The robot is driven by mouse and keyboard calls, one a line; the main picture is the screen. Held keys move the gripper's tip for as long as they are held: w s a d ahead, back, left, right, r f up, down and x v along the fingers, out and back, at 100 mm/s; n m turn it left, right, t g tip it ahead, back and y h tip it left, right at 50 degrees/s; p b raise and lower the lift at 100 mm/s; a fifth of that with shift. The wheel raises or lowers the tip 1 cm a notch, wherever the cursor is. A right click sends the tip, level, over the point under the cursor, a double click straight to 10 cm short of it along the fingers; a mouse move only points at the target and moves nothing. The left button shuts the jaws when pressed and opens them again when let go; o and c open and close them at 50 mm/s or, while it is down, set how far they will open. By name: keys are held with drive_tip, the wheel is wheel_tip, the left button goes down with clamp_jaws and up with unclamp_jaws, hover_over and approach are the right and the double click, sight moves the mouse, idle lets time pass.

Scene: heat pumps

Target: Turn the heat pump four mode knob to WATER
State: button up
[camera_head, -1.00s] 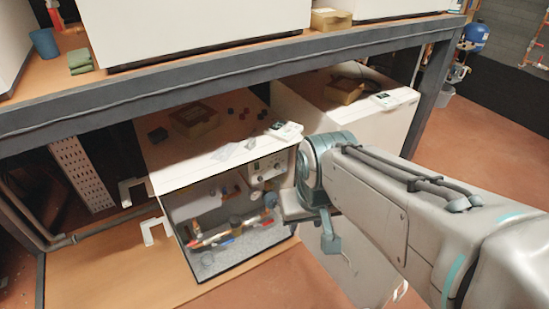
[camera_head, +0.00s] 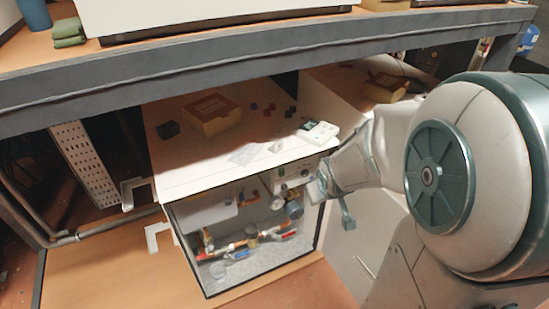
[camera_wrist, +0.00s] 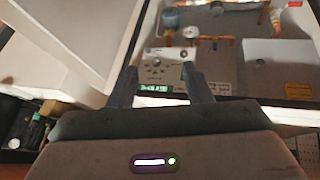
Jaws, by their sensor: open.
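A white heat pump (camera_head: 180,178) with an open front stands on the lower shelf. I cannot read a number on it. Its control panel (camera_head: 296,172) is at the upper right of the opening, and it also shows in the wrist view (camera_wrist: 163,70). That panel carries a round dial or knob (camera_wrist: 155,63) with marks around it; its setting is too small to read. My gripper (camera_wrist: 162,84) is open, its two fingers apart in front of the panel with the dial between them in the picture. In the head view my gripper (camera_head: 320,187) is just right of the panel; contact cannot be told.
Pipes and valves (camera_head: 245,245) fill the open front below the panel. A second white unit (camera_head: 350,85) stands to the right, partly behind my arm. The dark shelf beam (camera_head: 220,68) runs above. A yellow box (camera_head: 212,112) sits on the heat pump.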

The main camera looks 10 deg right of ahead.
drive_tip(key=w+f+n+t+y+b, duration=0.1)
drive_tip(key=w+f+b, duration=0.2)
drive_tip(key=f, duration=0.4)
drive_tip(key=w+f+n+t+y+b, duration=0.1)
drive_tip(key=w+f+t+b, duration=0.15)
drive_tip(key=f, duration=0.55)
drive_tip(key=m+t+y+b, duration=0.2)
drive_tip(key=t+y+b, duration=0.3)
drive_tip(key=t+b, duration=0.5)
approach(285, 188)
drive_tip(key=w+b, duration=0.1)
drive_tip(key=w, duration=0.1)
drive_tip(key=w+a+r+g+b, duration=0.1)
drive_tip(key=w, duration=0.2)
drive_tip(key=w+a+r+g+b, duration=0.1)
drive_tip(key=w+b, duration=0.1)
drive_tip(key=shift+w+r+g, duration=0.15)
drive_tip(key=shift+w+g, duration=0.05)
drive_tip(key=shift+g, duration=0.05)
clamp_jaws()
